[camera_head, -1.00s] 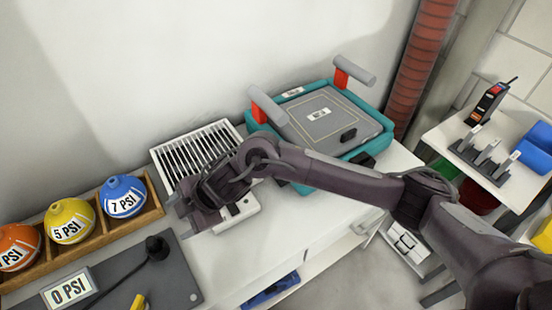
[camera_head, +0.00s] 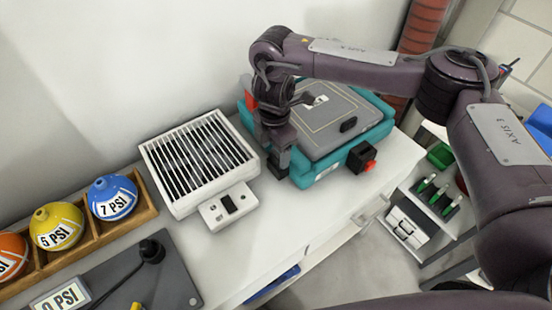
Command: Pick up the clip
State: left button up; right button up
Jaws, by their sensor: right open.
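A teal case (camera_head: 383,126) with a grey top panel (camera_head: 338,133) stands on the white counter. A black block with a red end (camera_head: 362,156) sits at the case's front right side. I cannot tell for certain which of these is the clip. My right gripper (camera_head: 281,168) points down at the case's front left corner, open, with nothing seen in it. Its wrist hides the left part of the case; I cannot tell whether it touches. My left gripper is not in view.
A white grille box (camera_head: 166,187) stands left of the case. A wooden rack (camera_head: 148,207) holds orange, yellow and blue PSI balls. A dark board (camera_head: 177,270) lies in front. The white counter (camera_head: 285,225) is clear before the case.

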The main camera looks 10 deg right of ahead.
aim_at(274, 155)
notch_tip(274, 155, down, 4)
jog(key=shift+w+r, duration=0.15)
jog(key=c, duration=1)
jog(key=shift+c, duration=0.3)
jog(key=shift+r, duration=0.15)
